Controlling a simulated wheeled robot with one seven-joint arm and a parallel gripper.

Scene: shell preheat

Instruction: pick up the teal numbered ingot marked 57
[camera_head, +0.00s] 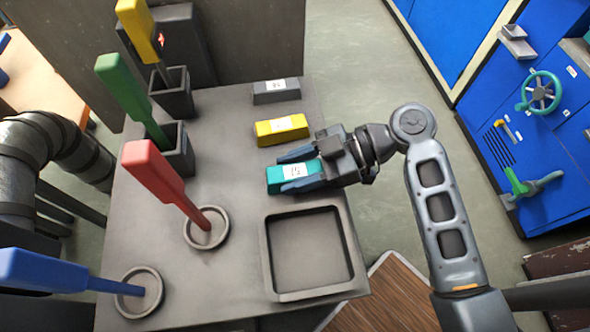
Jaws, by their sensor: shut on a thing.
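The teal ingot (276,180) with a white number label lies near the right part of the grey table, just behind the square tray. Its number is too small to read with certainty. My gripper (295,171) reaches in from the right and is shut on the teal ingot, one finger on its far side and one on its near side. The fingers cover part of the ingot's right end. I cannot tell whether the ingot is lifted off the table.
A yellow ingot (283,129) and a dark grey ingot (275,90) lie behind the teal one. An empty square tray (353,239) is in front. Green (125,92), yellow (136,30), red (152,172) and blue (50,270) handled tools stand in holders on the left.

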